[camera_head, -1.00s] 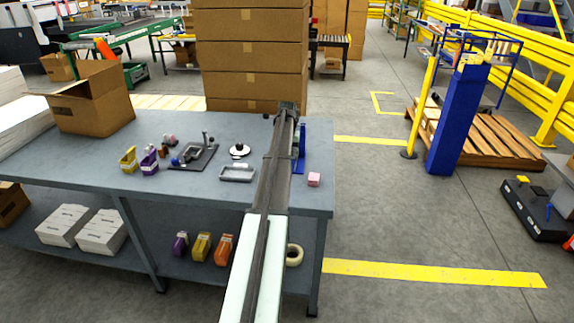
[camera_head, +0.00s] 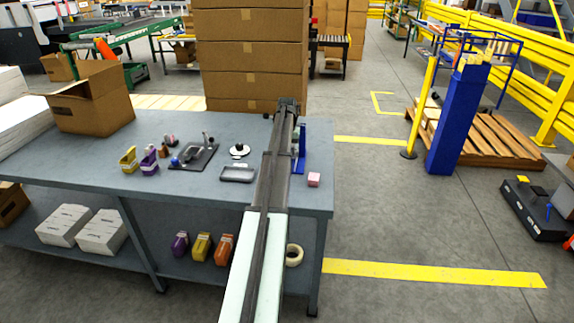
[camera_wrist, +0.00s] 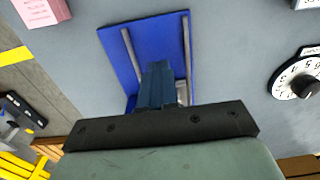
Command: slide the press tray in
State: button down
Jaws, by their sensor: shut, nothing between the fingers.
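The blue fixture (camera_head: 301,143) stands on the table just right of my arm, which partly covers it. In the wrist view it shows as a blue plate (camera_wrist: 118,45) with two grey rails, and a small silver part (camera_wrist: 182,93) beside my fingers. I cannot make out a separate press tray on it. My gripper (camera_wrist: 158,68) is shut and empty, with its fingers over the blue plate. I cannot tell whether they touch it. A small shallow grey tray (camera_head: 223,179) lies left of my arm.
A pink block (camera_head: 314,179) sits near the table's right edge; a white dial (camera_head: 239,151) with a black knob is left of my arm.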

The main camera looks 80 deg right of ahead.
jog(key=shift+r, duration=2.5)
